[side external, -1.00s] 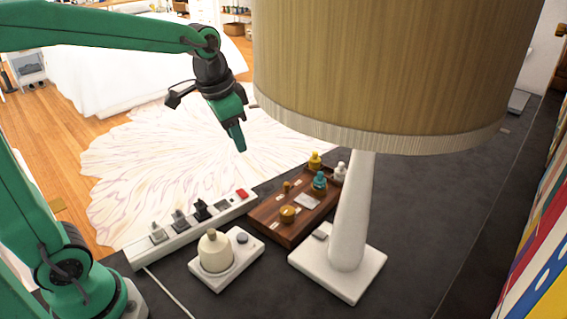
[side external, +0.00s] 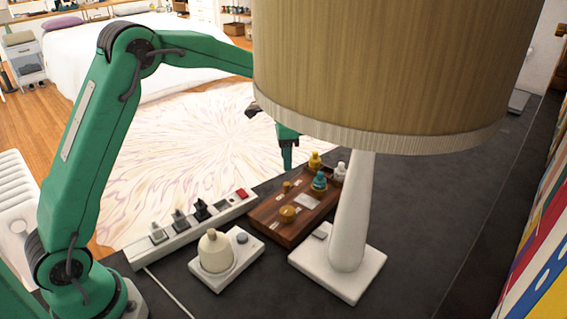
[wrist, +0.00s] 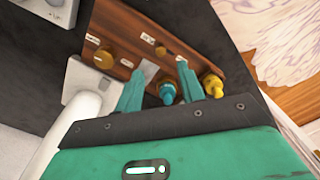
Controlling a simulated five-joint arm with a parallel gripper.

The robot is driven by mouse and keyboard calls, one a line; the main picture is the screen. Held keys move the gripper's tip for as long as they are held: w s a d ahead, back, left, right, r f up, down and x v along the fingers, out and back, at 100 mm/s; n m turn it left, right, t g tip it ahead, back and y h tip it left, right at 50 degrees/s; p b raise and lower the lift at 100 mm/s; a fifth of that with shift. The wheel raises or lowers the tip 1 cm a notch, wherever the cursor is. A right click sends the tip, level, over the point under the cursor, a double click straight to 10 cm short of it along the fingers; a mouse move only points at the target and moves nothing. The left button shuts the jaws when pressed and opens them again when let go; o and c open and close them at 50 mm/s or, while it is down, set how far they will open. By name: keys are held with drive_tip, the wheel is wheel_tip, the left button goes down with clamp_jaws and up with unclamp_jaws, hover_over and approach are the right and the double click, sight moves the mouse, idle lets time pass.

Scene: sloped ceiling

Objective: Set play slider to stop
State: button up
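A brown wooden control box (side external: 266,229) lies on the dark desk. It carries a round gold knob (side external: 288,214), a small gold knob (side external: 286,185) between pale labels, and a teal knob-like piece (side external: 319,181). The labels are too small to read, so I cannot tell which control is the play slider. In the wrist view the small gold knob (wrist: 161,49) shows beyond my fingertips. My gripper (side external: 287,166) is above the box's far end, fingers down. In the wrist view my gripper (wrist: 160,67) is open, with the teal piece (wrist: 167,93) seen between its fingers.
A large lampshade (side external: 390,70) hides part of my arm. Its white stem and base (side external: 335,282) stand right of the box. A power strip (side external: 185,235) and a white device with a cream dome (side external: 214,250) are to the left.

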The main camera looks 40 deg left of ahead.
sight(287, 183)
drive_tip(key=shift+w+f, duration=0.15)
drive_tip(key=shift+f, duration=0.05)
drive_tip(key=shift+f, duration=0.1)
drive_tip(key=shift+f, duration=3.8)
drive_tip(key=shift+c, duration=0.5)
clamp_jaws()
